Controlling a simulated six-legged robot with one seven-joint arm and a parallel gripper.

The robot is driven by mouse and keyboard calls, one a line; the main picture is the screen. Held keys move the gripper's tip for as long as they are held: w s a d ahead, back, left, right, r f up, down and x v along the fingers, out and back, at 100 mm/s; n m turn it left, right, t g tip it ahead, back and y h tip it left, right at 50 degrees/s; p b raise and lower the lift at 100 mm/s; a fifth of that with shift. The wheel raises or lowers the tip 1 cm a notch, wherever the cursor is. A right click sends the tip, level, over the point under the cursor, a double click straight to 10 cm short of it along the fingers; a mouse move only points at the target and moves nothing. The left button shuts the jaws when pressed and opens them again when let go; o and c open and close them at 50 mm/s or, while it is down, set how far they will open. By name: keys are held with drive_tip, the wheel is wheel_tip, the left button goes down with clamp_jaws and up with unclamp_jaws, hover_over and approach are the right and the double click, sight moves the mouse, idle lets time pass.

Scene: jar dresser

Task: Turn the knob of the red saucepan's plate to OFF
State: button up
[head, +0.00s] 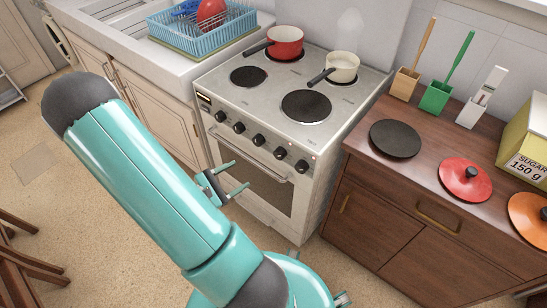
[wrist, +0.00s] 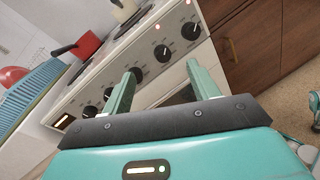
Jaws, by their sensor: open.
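The red saucepan (head: 285,42) stands on the back left plate of the white stove, and also shows in the wrist view (wrist: 88,44). Several black knobs line the stove's front; one is the middle knob (head: 258,139), another the rightmost knob (head: 302,165). Their labels are too small to read. Two red lamps glow near the right-hand knobs. My gripper (head: 240,174) is open and empty in front of the stove. In the wrist view its fingers (wrist: 163,67) point at the knob row, with one knob (wrist: 163,53) seen between the tips.
A cream saucepan (head: 344,66) stands on the back right plate; the front plates are bare. An oven handle (head: 250,158) runs below the knobs. The wooden counter (head: 362,178) at right holds lids, a sugar box and utensil holders. A blue dish rack (head: 205,38) stands at left.

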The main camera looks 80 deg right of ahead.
sight(277, 156)
wheel_tip(277, 156, down, 6)
drive_tip(key=s+d+n+t+h, duration=0.2)
drive_tip(key=n, duration=0.2)
drive_tip(key=x, duration=1.4)
drive_tip(key=shift+s+r, duration=0.15)
drive_tip(key=shift+c, duration=0.2)
drive_tip(key=c, duration=1)
